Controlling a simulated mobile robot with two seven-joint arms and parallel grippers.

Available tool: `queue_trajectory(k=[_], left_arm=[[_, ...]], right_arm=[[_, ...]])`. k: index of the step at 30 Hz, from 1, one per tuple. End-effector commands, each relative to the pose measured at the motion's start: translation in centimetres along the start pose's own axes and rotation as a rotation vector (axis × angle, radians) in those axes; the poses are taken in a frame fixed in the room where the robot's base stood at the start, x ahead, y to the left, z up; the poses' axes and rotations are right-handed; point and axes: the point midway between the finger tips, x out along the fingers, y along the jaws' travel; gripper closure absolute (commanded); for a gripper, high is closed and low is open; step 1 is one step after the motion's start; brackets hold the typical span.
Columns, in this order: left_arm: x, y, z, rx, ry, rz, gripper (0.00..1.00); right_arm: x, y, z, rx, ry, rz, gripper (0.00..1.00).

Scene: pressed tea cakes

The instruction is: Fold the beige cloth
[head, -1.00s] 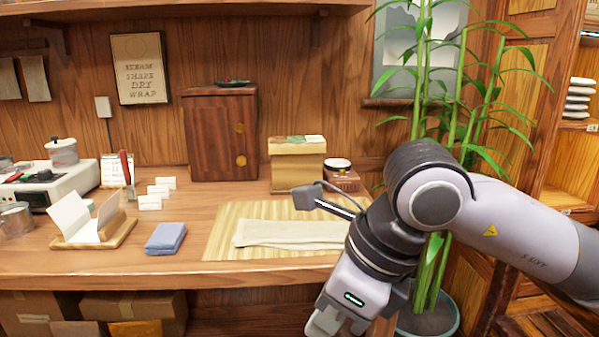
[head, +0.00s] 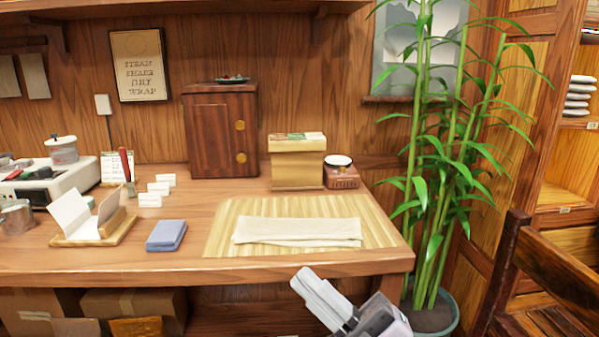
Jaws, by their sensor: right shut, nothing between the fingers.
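The beige cloth (head: 298,231) lies folded into a long flat strip on the straw-coloured mat (head: 375,208), near the front of the wooden table (head: 190,264). Nothing touches it from above. My right gripper (head: 308,283) is low in front of the table's front edge, below and to the right of the cloth and apart from it. Its fingers are shut and empty. My left gripper is not in view.
A folded blue cloth (head: 166,235) lies left of the mat. A potted bamboo (head: 430,190) stands right of the table, with a wooden chair (head: 540,265) beyond.

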Motion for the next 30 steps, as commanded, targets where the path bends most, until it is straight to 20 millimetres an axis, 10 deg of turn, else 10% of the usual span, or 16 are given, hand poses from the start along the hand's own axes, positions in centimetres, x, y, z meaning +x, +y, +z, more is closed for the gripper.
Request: queue_trajectory(k=[11, 23, 30], left_arm=[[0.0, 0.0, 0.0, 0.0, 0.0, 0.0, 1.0], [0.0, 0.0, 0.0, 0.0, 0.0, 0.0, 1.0], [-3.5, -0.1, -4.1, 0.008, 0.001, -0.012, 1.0]], right_arm=[[-18.2, -6.8, 11.4, 0.516, -0.854, 0.187, 1.0], [-38.5, -17.5, 7.7, 0.943, -1.555, 0.2, 1.0], [-34.9, -12.8, 6.0, 0.91, -1.531, 0.203, 1.0]])
